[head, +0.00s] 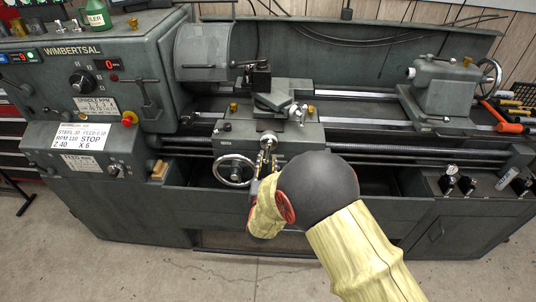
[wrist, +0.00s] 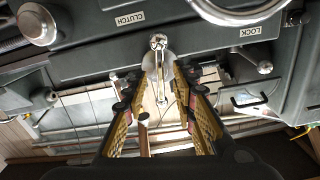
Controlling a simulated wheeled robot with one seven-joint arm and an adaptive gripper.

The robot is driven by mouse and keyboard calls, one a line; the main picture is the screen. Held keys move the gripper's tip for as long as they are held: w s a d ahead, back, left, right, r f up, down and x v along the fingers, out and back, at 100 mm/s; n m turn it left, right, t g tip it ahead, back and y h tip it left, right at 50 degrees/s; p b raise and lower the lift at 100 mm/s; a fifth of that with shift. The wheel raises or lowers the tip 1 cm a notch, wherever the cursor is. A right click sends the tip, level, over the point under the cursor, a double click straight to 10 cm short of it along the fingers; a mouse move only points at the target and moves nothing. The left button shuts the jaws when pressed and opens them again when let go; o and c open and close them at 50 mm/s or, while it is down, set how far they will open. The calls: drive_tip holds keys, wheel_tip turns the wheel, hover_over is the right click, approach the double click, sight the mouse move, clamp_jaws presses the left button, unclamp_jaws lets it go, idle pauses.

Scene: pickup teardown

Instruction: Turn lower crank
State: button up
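A small chrome crank (head: 268,142) with ball ends is on the front of the lathe carriage, just above and beyond my arm. In the wrist view a chrome ball-ended crank (wrist: 159,66) stands out from the grey apron between the CLUTCH and LOCK labels. My gripper (wrist: 158,86) is open, with its two dark-tipped fingers apart on either side of the crank's lower end. I see a gap between the fingers and cannot tell whether either touches the crank. In the head view my yellow-sleeved arm hides most of my gripper.
A spoked handwheel (head: 234,171) is left of my arm, low on the carriage. The tool post (head: 270,93) stands above. The tailstock (head: 442,88) is at the right, with orange-handled tools (head: 500,118) beside it. The headstock (head: 100,78) is at the left. Open floor lies in front.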

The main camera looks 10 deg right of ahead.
sight(268, 154)
drive_tip(key=shift+b+x, duration=0.5)
drive_tip(key=shift+x, duration=1.85)
drive_tip(key=c, duration=0.4)
clamp_jaws()
